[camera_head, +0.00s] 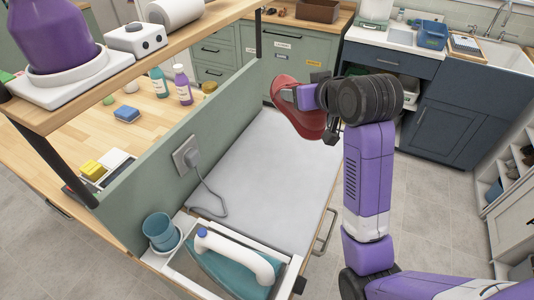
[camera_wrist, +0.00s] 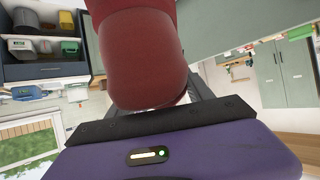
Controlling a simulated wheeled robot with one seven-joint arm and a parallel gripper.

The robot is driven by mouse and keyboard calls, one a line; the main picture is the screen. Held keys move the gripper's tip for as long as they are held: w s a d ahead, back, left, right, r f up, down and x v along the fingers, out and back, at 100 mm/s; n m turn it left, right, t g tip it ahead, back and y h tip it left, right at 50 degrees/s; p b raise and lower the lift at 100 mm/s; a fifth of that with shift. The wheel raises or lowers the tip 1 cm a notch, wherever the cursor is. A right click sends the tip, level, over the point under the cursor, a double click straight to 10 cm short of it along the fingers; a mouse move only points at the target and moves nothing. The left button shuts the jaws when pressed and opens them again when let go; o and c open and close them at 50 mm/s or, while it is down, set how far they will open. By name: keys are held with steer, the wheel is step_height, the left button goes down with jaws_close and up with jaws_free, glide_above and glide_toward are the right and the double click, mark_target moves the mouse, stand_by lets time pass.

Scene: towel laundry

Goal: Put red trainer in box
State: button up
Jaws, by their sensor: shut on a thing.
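The red trainer (camera_head: 302,112) hangs in the air in the head view, above the far end of a grey-white counter top. My gripper (camera_head: 307,97) is shut on it. In the wrist view the red trainer (camera_wrist: 142,55) fills the upper middle, directly in front of my gripper (camera_wrist: 150,108), and hides most of the fingers. I cannot make out a box for the trainer with certainty in either view.
A grey-white surface (camera_head: 262,165) lies clear below the trainer. A low green partition (camera_head: 150,185) with a plug stands to its left. A teal iron (camera_head: 235,265) and a blue cup (camera_head: 160,230) are at the near end. A brown container (camera_head: 318,10) sits on the back counter.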

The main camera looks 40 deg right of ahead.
step_height(320, 180, down, 20)
steer(key=shift+w+r+p, duration=0.1)
steer(key=shift+w+p, duration=0.05)
steer(key=shift+p, duration=0.15)
stand_by(0.4)
steer(key=o, duration=1.6)
steer(key=shift+f, duration=0.2)
